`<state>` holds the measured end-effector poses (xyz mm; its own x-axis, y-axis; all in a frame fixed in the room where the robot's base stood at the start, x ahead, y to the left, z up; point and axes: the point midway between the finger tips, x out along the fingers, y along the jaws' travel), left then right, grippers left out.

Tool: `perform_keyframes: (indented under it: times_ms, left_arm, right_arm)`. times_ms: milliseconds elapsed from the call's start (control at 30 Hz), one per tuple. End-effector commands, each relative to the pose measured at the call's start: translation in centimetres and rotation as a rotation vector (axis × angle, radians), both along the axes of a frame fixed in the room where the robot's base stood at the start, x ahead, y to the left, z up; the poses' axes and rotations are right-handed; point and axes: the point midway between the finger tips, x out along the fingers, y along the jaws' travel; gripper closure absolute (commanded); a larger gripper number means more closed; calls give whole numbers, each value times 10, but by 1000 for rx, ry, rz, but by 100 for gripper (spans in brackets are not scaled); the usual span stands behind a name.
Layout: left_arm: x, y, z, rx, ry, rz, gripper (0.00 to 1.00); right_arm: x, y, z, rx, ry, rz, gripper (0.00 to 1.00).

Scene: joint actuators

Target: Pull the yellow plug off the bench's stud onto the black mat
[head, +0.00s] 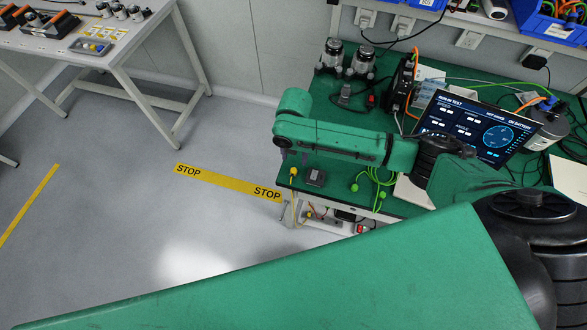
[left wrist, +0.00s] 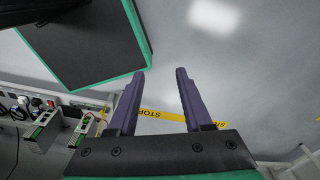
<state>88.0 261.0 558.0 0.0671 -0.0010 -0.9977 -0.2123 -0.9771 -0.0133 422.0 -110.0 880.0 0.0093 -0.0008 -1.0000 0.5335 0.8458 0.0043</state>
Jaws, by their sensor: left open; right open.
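A small yellow plug (head: 293,171) is at the front left corner of the green bench (head: 335,190), with a yellow cable hanging from it over the edge. My right gripper (head: 294,158) points down just above the plug. It is small and partly hidden by its own arm, and I cannot tell whether it touches the plug. The stud is not visible. I cannot make out the black mat in either view. My left gripper (left wrist: 160,73) is open and empty, with purple fingers, over the floor in the left wrist view; it is not in the head view.
A dark grey box (head: 315,177) and green cables (head: 375,180) lie right of the plug. A monitor (head: 475,128) and metal cylinders (head: 347,57) stand further back. A white table (head: 90,45) is at upper left. Floor with yellow STOP tape (head: 228,183) is clear.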

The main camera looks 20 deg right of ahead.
Motion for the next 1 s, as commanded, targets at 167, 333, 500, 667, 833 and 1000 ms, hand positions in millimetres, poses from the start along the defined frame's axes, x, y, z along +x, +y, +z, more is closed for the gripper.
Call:
perform_keyframes:
  times_ms: [167, 333, 500, 667, 833, 1000]
  left_arm:
    - [6, -1, -21, -1, -10, -1, 50]
    - [35, -3, -45, -6, -56, -2, 50]
    - [31, -2, -61, -4, -49, -2, 50]
    - [21, -2, -72, -3, -34, -2, 50]
    - [20, -1, -73, -3, -32, -2, 50]
    - [20, -1, -72, -3, -32, -1, 50]
  right_arm:
    - [0, 0, -20, 0, 0, -1, 40]
    - [1, 0, -44, 0, -1, -1, 40]
    - [1, 0, -64, 0, 0, -1, 40]
    - [1, 0, -84, 1, 1, -2, 40]
    - [1, 1, -89, 1, 0, -2, 40]
    - [1, 0, -89, 1, -1, -1, 40]
